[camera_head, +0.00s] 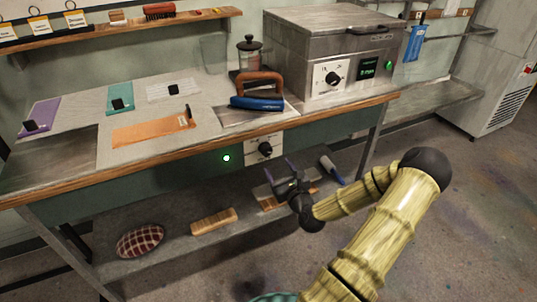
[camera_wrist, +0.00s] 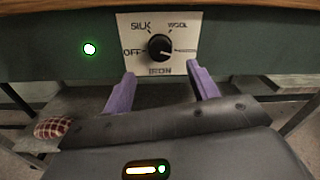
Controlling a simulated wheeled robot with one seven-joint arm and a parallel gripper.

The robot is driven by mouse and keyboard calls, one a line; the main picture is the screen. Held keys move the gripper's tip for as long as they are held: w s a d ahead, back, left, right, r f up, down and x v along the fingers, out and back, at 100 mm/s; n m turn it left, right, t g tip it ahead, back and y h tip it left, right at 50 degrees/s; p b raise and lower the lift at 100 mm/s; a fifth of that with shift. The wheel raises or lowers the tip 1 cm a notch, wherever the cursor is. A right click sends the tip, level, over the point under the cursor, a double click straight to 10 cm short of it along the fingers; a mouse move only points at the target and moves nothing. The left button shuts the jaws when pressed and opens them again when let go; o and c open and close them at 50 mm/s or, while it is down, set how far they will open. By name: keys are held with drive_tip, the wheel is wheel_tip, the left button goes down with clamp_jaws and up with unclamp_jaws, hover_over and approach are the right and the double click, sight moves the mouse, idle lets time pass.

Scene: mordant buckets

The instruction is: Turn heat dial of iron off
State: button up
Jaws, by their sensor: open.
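The heat dial (camera_head: 265,149) is a black round knob on a pale plate on the bench's green front panel. In the wrist view the knob (camera_wrist: 160,47) sits among the words OFF, SILK and WOOL, with IRON below. Its pointer seems turned to the right, away from OFF, but is hard to read. A green light (camera_wrist: 89,49) glows left of the plate. The blue iron (camera_head: 257,103) with a brown handle rests on the bench above. My gripper (camera_head: 278,168) is open and empty, its purple fingers (camera_wrist: 160,72) just below and in front of the dial, spread wider than the knob.
The bench's wooden front edge (camera_wrist: 230,6) overhangs above the dial. A metal box (camera_head: 333,50) with another dial (camera_head: 333,77) stands on the bench's right. Floor is open at right.

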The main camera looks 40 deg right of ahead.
sight(268, 152)
drive_tip(key=x, duration=0.9)
drive_tip(key=shift+b, duration=0.3)
drive_tip(key=c, duration=1)
